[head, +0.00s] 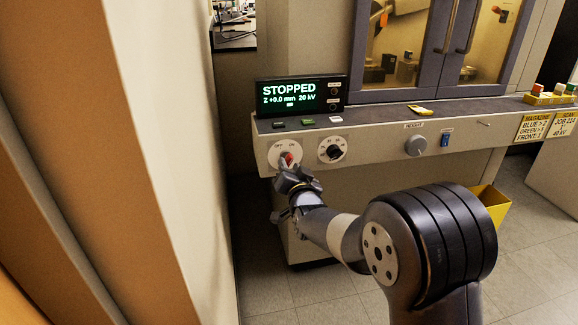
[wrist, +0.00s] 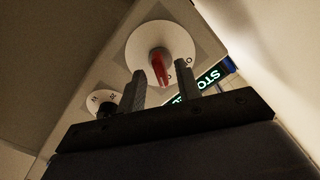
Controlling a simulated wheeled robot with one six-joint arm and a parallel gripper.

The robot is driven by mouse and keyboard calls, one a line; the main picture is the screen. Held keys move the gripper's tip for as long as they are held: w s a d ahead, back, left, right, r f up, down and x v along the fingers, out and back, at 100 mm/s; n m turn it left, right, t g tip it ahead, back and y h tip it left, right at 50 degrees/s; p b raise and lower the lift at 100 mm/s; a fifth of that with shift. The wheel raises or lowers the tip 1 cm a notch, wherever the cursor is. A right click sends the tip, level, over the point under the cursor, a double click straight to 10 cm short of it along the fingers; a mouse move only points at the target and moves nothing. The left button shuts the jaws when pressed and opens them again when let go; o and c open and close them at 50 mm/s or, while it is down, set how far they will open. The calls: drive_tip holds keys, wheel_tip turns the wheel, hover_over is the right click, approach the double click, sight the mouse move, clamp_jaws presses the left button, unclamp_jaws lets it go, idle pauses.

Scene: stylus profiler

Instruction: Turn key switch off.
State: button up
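The key switch is a white round plate (head: 279,154) at the left end of the console front, with OFF and ON lettering above a red key (head: 288,158). In the wrist view the plate (wrist: 140,47) faces me and the red key (wrist: 159,68) stands at its middle. My gripper (head: 288,169) is right at the switch in the head view and partly covers it. In the wrist view its two fingers (wrist: 160,77) are apart, one on each side of the key, with visible gaps. The fingers hide part of the lettering, so I cannot tell the key's exact setting.
A display (head: 300,96) above reads STOPPED, Z +0.0 mm, 20 kV. A black dial (head: 332,151) sits just right of the switch, a grey knob (head: 416,145) further right. A beige wall (head: 165,120) stands close on the left. A yellow bin (head: 494,207) is below the console.

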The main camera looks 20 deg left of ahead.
drive_tip(key=shift+x, duration=0.85)
drive_tip(key=shift+c, duration=0.4)
clamp_jaws()
